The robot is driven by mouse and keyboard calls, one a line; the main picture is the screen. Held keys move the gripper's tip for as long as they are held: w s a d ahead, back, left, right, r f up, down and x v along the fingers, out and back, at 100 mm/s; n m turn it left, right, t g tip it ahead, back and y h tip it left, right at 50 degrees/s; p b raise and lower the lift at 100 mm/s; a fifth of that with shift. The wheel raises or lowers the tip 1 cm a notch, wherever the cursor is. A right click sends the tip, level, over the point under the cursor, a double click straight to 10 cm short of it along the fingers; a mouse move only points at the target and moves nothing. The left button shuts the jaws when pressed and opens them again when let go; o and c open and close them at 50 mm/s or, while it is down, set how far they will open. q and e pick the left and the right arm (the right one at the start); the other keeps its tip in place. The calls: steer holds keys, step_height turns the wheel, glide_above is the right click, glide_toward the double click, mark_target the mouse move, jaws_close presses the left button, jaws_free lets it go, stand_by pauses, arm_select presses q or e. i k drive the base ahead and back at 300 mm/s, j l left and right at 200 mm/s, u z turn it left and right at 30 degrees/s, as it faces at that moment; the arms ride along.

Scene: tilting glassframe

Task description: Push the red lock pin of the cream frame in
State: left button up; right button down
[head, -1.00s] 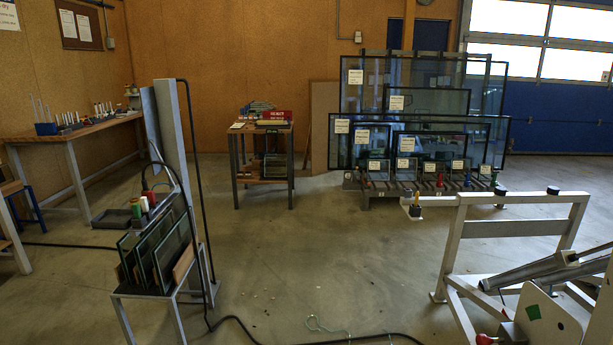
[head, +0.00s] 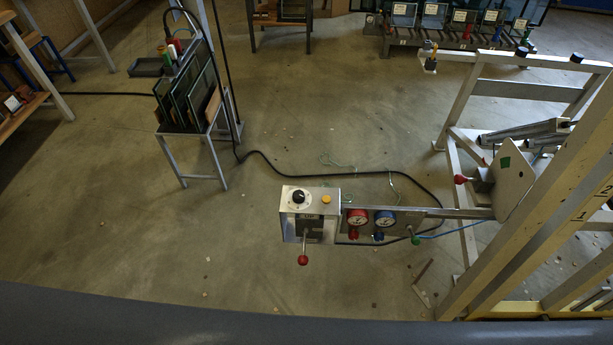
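The cream frame (head: 467,110) stands at the right of the head view, with slanted cream beams (head: 545,205) nearer to me. A red knob (head: 460,179), which looks like the lock pin, sticks out to the left from a grey block beside a pale plate (head: 511,180) with a green mark. I cannot tell how far in it sits. Neither of my grippers is in view.
A control box (head: 311,215) with a red-knobbed lever and red and blue gauges (head: 370,219) stands out on an arm left of the frame. A black hose crosses the floor (head: 200,260). A small glass stand (head: 190,110) is at left.

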mark_target(458, 179)
steer(key=k+j, duration=0.2)
steer(key=k, duration=0.35)
steer(key=z, duration=1.5)
